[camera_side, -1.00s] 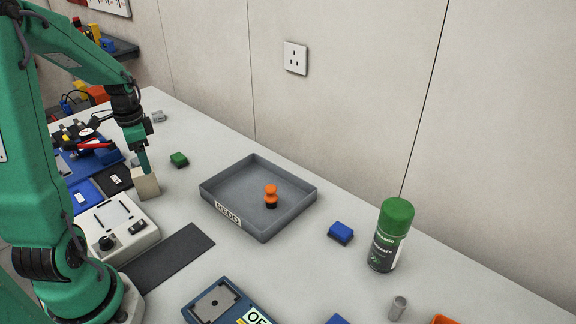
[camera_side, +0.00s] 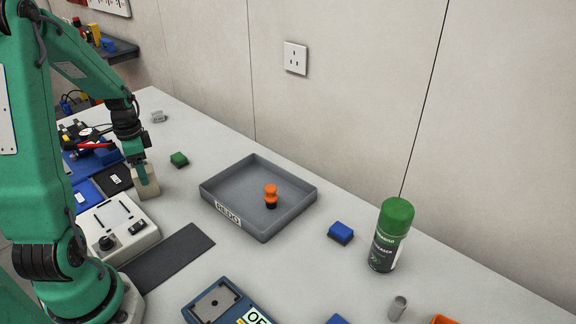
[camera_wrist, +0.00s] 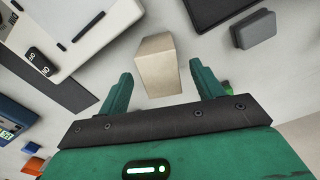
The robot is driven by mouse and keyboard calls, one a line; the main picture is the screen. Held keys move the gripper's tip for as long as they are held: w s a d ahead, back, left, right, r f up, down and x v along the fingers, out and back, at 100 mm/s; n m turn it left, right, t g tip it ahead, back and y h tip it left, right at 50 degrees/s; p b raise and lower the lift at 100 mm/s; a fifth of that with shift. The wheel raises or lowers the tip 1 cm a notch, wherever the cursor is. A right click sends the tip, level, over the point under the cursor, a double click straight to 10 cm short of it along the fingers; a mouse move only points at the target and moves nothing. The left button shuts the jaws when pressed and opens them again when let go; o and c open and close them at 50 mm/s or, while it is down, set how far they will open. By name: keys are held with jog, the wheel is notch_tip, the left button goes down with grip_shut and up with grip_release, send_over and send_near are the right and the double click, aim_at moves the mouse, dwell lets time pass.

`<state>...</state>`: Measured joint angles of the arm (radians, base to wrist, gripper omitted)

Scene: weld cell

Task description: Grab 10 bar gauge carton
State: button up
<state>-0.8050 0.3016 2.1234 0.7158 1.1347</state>
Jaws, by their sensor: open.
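A plain beige carton, a small upright box (camera_side: 149,186), stands on the table beside the white device at the left in the side view. The wrist view shows the carton (camera_wrist: 156,66) ahead of and between my two green fingers. I cannot read any marking on it. My gripper (camera_side: 143,178) is right at the carton in the side view, with a finger in front of it. In the wrist view my gripper (camera_wrist: 158,85) is open, with gaps between the carton and both fingers.
A white device (camera_side: 115,226) stands close to the carton, and a dark mat (camera_side: 170,258) lies nearer. A grey tray (camera_side: 300,208) holds an orange-and-black piece (camera_side: 271,195). A green block (camera_side: 179,159), blue block (camera_side: 341,232) and spray can (camera_side: 388,236) stand on the table.

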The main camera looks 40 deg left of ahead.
jog(key=shift+f, duration=2.55)
jog(key=shift+c, duration=0.3)
jog(key=c, duration=1.1)
